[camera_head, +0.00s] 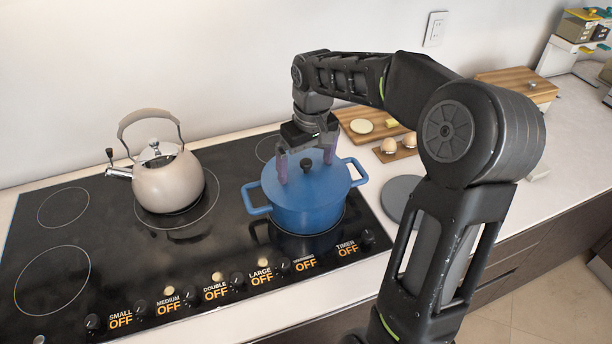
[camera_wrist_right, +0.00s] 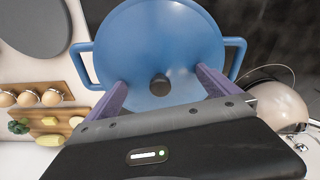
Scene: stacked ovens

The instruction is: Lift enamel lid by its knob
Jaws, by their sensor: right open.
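A blue enamel pot (camera_head: 306,207) with two side handles stands on the right part of the black cooktop. Its blue lid (camera_head: 318,185) is on it, with a dark round knob (camera_head: 306,164) at the centre. My right gripper (camera_head: 306,178) points down over the lid, with its purple fingers open. Whether the fingertips touch the lid is not clear. My left gripper is out of view.
A beige kettle (camera_head: 168,181) stands on the cooktop to the left. A grey round disc (camera_head: 400,195) lies right of the pot. Boards with food (camera_head: 369,124) and an egg holder (camera_head: 394,148) are behind my right arm. Knobs line the cooktop's front.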

